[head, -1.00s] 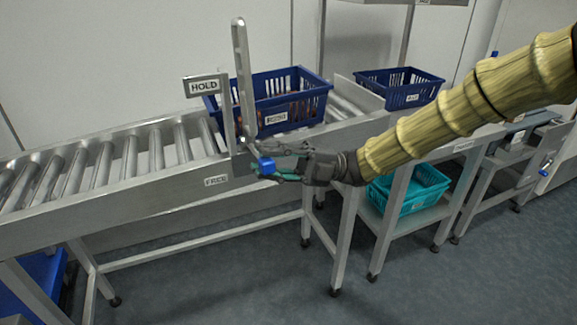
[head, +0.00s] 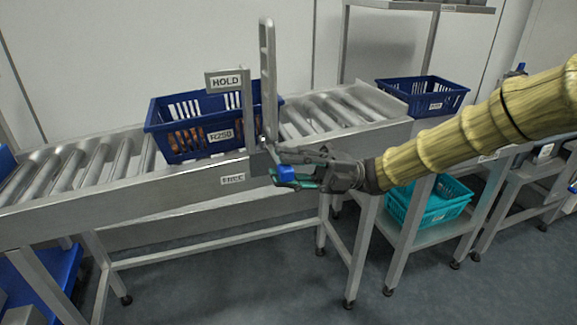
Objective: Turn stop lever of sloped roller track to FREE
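The sloped roller track (head: 330,128) runs down to the left. The stop lever's blue knob (head: 287,173) is low, near the FREE plate (head: 232,180) and well below the HOLD plate (head: 225,81). A slotted metal bar (head: 268,75) stands upright above the lever's pivot. My gripper (head: 290,172) comes from the right, its fingers closed around the blue knob; the exact contact is partly hidden. A blue crate labelled R250 (head: 165,129), with brown contents, sits on the rollers, mostly left of the upright bar.
Another blue crate (head: 437,103) stands at the right behind the track. A teal crate (head: 435,217) is on a low shelf below. Blue bins show at the left edge and lower left (head: 52,280). The floor in front (head: 240,290) is clear.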

